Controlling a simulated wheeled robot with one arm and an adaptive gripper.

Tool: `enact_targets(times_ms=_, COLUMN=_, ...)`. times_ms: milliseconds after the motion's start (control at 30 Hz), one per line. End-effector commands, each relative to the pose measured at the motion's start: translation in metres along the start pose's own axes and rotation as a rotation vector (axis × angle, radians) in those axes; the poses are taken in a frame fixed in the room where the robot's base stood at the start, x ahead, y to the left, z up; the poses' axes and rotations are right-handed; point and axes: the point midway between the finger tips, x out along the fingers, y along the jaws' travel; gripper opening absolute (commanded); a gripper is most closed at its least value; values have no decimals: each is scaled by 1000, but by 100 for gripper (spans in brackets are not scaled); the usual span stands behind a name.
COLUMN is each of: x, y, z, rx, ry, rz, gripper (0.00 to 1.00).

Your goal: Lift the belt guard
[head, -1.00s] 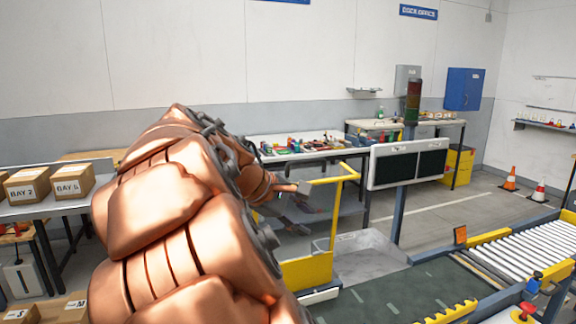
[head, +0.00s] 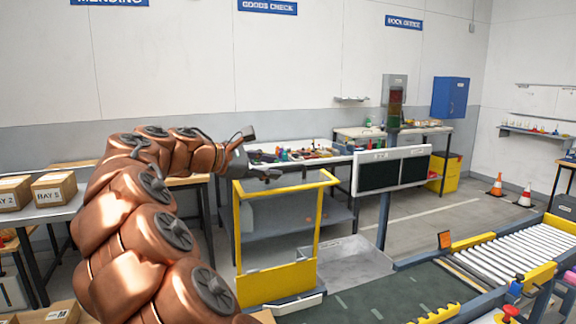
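The belt guard (head: 278,284) appears to be the yellow frame standing upright at the near left end of the dark belt. It has two posts, a top bar and a solid lower panel.
The dark belt (head: 375,300) leads to a roller conveyor (head: 500,247) at right. A dark two-panel board (head: 392,172) stands on a post. Boxes (head: 54,190) are at left. A cluttered bench (head: 300,155) stands behind my gripper.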

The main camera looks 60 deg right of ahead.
Motion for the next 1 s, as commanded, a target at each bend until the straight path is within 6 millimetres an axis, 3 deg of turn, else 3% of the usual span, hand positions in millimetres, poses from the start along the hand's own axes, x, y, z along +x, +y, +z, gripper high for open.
enact_targets(times_ms=300, x=37, y=0, z=0, rx=-1, ry=0, rz=-1, gripper=37)
enact_targets(times_ms=700, x=44, y=0, z=-1, rx=0, ry=2, rz=1, gripper=36)
enact_targets(times_ms=1000, x=43, y=0, z=-1, rx=0, ry=2, rz=1, gripper=5)
